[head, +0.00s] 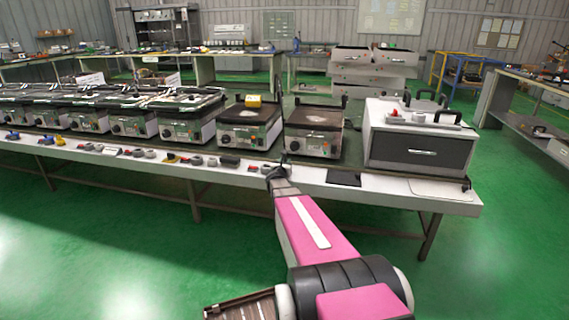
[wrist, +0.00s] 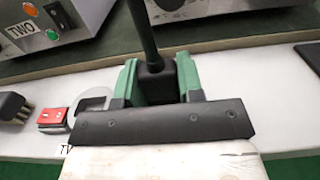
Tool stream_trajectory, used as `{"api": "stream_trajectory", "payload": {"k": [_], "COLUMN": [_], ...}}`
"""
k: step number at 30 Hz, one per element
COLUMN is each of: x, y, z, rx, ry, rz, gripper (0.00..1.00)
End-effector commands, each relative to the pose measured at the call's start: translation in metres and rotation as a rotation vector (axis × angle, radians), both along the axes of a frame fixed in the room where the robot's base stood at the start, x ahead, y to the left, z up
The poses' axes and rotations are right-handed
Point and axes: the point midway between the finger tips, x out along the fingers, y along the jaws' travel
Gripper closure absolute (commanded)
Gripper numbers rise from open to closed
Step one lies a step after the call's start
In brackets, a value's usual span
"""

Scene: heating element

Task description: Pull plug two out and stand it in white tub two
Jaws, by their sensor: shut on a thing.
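My gripper (wrist: 155,82), with green fingers, is shut on a black plug (wrist: 153,87) whose thick black cable rises to the top of the wrist view. The plug's lower end is hidden behind my gripper's dark crossbar, so I cannot tell whether it is seated in anything. A partly hidden label starting "TW" (wrist: 67,149) lies on the white bench strip, below a pale grey round thing (wrist: 93,101) that may be a tub or socket. In the head view my gripper (head: 277,172) is at the front edge of the bench. I cannot make out white tub two for certain.
A red switch (wrist: 52,118) and a black pronged plug (wrist: 14,106) lie left of my gripper. A machine marked TWO (wrist: 20,31) stands behind them. A black plate (head: 344,178) lies right of my gripper. A large grey box (head: 420,140) stands farther right.

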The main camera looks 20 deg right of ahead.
Motion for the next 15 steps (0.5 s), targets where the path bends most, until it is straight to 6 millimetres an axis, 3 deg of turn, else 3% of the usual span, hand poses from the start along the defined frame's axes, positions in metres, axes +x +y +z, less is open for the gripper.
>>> {"api": "stream_trajectory", "payload": {"k": [10,11,12,13,15], "x": [0.0002,0.0001,0.0001,0.0001,0.0001], "y": [0.0,0.0,0.0001,0.0001,0.0], "z": [-0.0075,-0.0077,-0.0074,-0.0074,-0.0075], "rx": [0.0,0.0,0.0,0.0,0.0], "ry": [0.0,0.0,0.0,0.0,0.0], "rz": [0.0,0.0,0.001,0.0,0.0], "gripper": [0.89,0.62,0.49,0.39,0.36]}}
